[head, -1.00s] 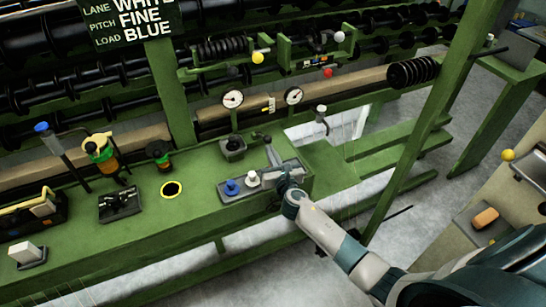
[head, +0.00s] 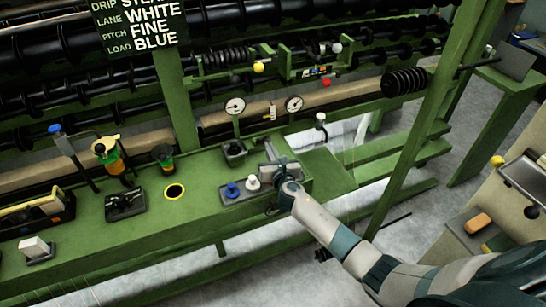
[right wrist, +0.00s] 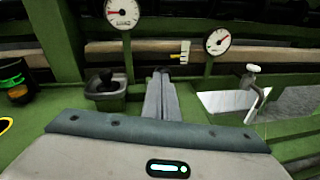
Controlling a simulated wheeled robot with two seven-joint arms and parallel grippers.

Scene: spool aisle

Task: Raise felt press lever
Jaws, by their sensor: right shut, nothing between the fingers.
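No lever is labelled, so I cannot tell which one is the felt press lever. A small black lever stands in a grey-green socket box (head: 234,150) on the green bench, also in the right wrist view (right wrist: 105,88). A lever with a white top (head: 320,120) stands at the bench's back right, and its white handle shows in the wrist view (right wrist: 253,69). A long lever with a blue knob (head: 55,129) leans at the far left. My right gripper (head: 271,150) is shut and empty, right of the socket box; its fingers also show in the wrist view (right wrist: 160,82). My left gripper is not in view.
A grey plate with a blue knob (head: 232,190) and a white knob (head: 252,183) lies close to my right gripper. Two dial gauges (head: 235,106) (head: 293,104) stand behind. A green upright post (head: 415,135) rises right of my arm. A yellow-ringed hole (head: 174,191) is left.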

